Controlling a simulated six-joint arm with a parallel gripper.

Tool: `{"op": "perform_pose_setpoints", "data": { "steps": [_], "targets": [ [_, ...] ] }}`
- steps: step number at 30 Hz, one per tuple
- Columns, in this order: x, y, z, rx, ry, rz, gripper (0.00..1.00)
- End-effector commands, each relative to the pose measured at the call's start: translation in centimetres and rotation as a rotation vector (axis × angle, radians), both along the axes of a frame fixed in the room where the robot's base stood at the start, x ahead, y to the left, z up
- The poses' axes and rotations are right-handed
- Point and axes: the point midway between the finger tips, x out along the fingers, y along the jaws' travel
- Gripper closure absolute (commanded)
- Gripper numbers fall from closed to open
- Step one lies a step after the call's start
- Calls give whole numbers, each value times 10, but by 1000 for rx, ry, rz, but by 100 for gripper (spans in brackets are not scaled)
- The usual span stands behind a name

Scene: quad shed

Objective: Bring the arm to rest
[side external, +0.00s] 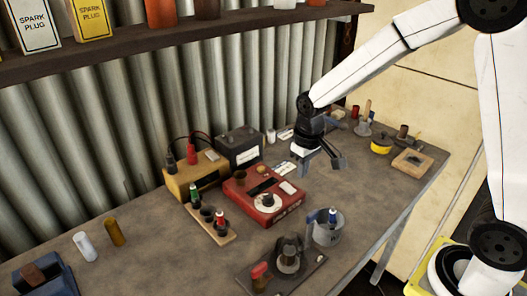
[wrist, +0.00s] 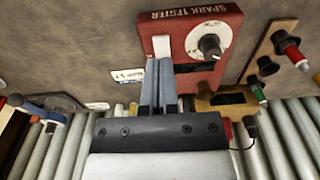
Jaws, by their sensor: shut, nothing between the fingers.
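My gripper (side external: 321,160) hangs above the workbench, near the back right of the red spark tester (side external: 268,203). In the wrist view my gripper (wrist: 158,62) has its two grey fingers side by side and shut, with nothing between them. The fingertips overlap the edge of the spark tester (wrist: 225,42) in that view. The gripper appears above the bench and apart from the tester.
A yellow box (side external: 188,177) and a dark battery (side external: 238,147) stand behind the tester. A wooden rack (side external: 228,238), a grey cup (side external: 328,233) and a dark plate (side external: 310,268) lie in front. A shelf (side external: 150,45) runs along the corrugated wall.

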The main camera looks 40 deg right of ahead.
Motion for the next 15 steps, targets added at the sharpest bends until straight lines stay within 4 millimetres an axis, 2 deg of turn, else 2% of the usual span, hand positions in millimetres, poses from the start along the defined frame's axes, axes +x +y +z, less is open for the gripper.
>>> {"op": "perform_pose_setpoints", "data": {
  "steps": [9,15],
  "targets": [
    [-67,3,-3,0,-103,0,100],
    [-100,5,-8,1,-153,0,100]
  ]
}}
